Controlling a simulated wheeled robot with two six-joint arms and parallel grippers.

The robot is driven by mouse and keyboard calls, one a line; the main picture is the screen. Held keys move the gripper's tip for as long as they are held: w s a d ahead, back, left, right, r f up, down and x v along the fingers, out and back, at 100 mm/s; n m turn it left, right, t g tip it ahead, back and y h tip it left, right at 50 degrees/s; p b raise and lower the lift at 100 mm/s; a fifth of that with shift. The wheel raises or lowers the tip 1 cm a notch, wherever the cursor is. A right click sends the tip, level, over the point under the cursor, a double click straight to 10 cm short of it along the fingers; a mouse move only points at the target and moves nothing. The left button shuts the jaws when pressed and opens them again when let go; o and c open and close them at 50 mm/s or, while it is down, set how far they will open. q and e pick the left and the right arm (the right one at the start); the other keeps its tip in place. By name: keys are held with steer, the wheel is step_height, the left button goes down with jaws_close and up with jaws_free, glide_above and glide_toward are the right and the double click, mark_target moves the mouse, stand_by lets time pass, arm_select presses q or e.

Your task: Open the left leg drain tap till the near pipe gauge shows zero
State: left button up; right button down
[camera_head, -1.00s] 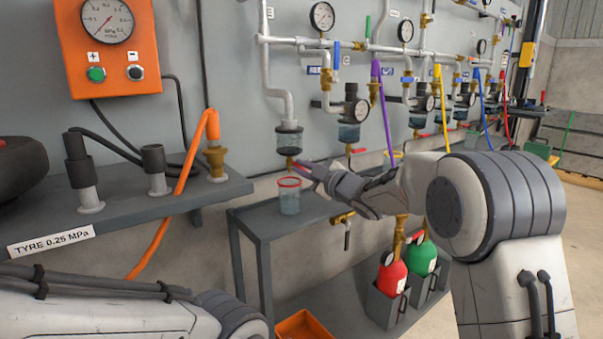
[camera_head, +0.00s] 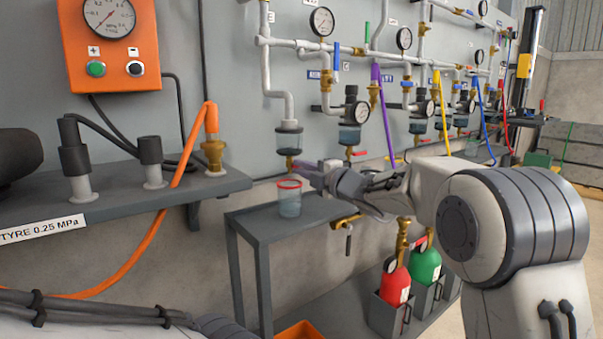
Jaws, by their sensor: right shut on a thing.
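A clear cup with a red rim (camera_head: 289,198) stands below the tap. My left gripper is out of view.
The cup stands on a grey stand (camera_head: 262,222). A grey shelf (camera_head: 120,208) with hose fittings is at the left, crossed by an orange hose (camera_head: 150,240). Red (camera_head: 395,287) and green (camera_head: 425,266) bottles stand lower right, below my right arm.

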steer(key=shift+f, duration=0.1)
stand_by(0.4)
steer(key=c, duration=1.2)
jaws_free()
steer(key=shift+s, duration=0.1)
steer(key=p+v, duration=0.2)
steer(key=v, duration=0.8)
steer(key=shift+s+d, duration=0.15)
steer(key=shift+s, duration=0.05)
